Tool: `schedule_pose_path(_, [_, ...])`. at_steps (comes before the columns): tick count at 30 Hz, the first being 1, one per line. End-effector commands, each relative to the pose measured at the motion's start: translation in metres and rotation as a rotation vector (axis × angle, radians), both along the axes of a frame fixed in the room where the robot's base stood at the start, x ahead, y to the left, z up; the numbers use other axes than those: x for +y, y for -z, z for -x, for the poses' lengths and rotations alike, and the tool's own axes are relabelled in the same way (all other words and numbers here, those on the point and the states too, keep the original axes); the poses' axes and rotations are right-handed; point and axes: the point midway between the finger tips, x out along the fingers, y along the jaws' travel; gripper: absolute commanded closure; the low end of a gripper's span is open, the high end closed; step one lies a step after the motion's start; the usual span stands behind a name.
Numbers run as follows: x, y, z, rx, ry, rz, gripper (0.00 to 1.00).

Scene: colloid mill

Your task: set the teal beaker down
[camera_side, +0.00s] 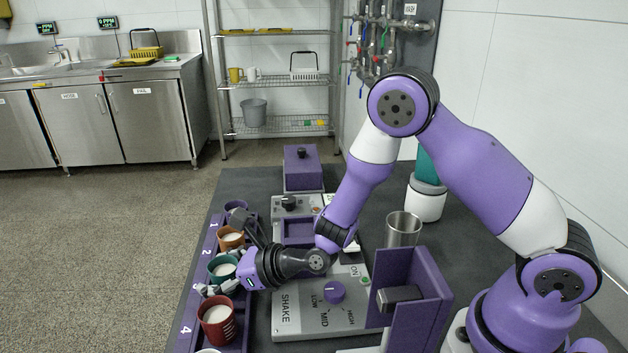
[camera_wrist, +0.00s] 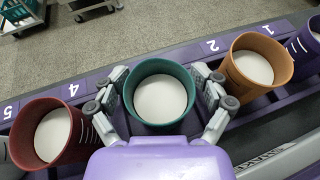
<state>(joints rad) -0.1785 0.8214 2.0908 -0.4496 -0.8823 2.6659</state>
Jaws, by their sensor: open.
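The teal beaker (camera_side: 222,268), holding white contents, stands upright in the purple rack (camera_side: 187,312), between the orange beaker (camera_side: 231,238) and the red beaker (camera_side: 217,318). In the wrist view the teal beaker (camera_wrist: 159,122) is in the middle, in the row between the 2 and 4 labels; its base is hidden. My gripper (camera_side: 234,263) is low at the rack. In the wrist view my gripper (camera_wrist: 160,88) is open, with one finger on each side of the teal beaker. Whether the finger pads touch its wall is hard to tell.
The orange beaker (camera_wrist: 253,68) and dark red beaker (camera_wrist: 52,135) stand close on either side of the fingers. A purple beaker (camera_side: 235,206) is at the rack's far end. A grey control panel with a purple knob (camera_side: 334,292) and a steel cup (camera_side: 403,229) are to the right.

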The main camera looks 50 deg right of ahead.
Motion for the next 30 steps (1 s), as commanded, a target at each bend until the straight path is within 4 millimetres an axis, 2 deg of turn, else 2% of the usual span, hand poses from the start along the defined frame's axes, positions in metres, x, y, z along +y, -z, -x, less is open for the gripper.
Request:
schedule_pose_path(5, [-0.003, -0.003, 0.005, 0.001, 0.002, -0.001, 0.16])
schedule_pose_path(8, [-0.009, -0.008, 0.016, 0.003, 0.004, -0.001, 0.16])
schedule_pose_path(13, [-0.033, -0.026, 0.041, 0.002, 0.009, -0.001, 0.16])
schedule_pose_path(20, [-0.048, -0.039, 0.072, 0.005, 0.005, -0.001, 0.16])
schedule_pose_path(21, [-0.050, -0.041, 0.075, 0.003, 0.004, 0.000, 0.08])
schedule_pose_path(30, [-0.051, -0.044, 0.079, 0.000, 0.001, 0.000, 0.08])
